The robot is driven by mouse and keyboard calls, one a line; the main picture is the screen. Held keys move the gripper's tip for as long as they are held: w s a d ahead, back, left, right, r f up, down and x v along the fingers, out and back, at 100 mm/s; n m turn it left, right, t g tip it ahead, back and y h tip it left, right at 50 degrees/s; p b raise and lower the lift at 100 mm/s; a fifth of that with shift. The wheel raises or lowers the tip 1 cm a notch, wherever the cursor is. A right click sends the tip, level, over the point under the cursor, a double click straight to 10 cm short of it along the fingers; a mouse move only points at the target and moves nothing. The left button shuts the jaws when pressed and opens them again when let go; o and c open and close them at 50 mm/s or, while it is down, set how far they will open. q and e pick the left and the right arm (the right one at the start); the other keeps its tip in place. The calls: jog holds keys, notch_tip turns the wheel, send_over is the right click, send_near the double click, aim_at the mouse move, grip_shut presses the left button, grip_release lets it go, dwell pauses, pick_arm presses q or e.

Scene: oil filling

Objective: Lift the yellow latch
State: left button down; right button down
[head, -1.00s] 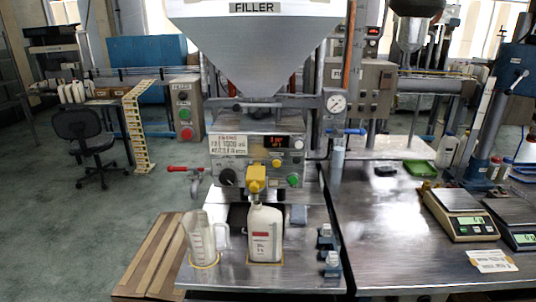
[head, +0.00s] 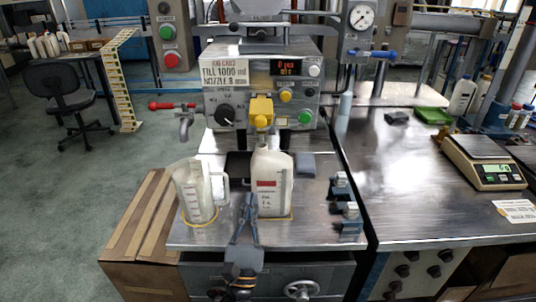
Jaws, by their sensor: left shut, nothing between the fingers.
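The yellow latch (head: 261,108) is a blocky yellow piece on the front of the filler's control panel (head: 243,77), above the nozzle. A white bottle (head: 271,190) with a red label mark stands upright under it, in a yellow ring on the metal tray. My left gripper (head: 249,198) rises from the bottom centre, its slim fingers shut and empty. In the picture it lies below the latch and just left of the bottle's lower part; I cannot tell whether it touches the bottle. My right gripper is out of view.
A clear measuring jug (head: 196,192) stands left of the bottle. Small clamps (head: 344,205) sit at the tray's right. A red-handled valve (head: 176,106) sticks out left of the panel. A scale (head: 484,160) stands on the right bench.

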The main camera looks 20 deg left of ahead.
pick_arm(q)
jog(key=p, duration=0.4)
send_near(261, 113)
jog(key=w+f, duration=0.2)
jog(key=w, duration=0.1)
notch_tip(261, 113, up, 4)
jog(key=p, duration=0.2)
jog(key=shift+a+f+p, duration=0.15)
jog(key=shift+f+p, duration=0.1)
jog(key=shift+p, duration=0.05)
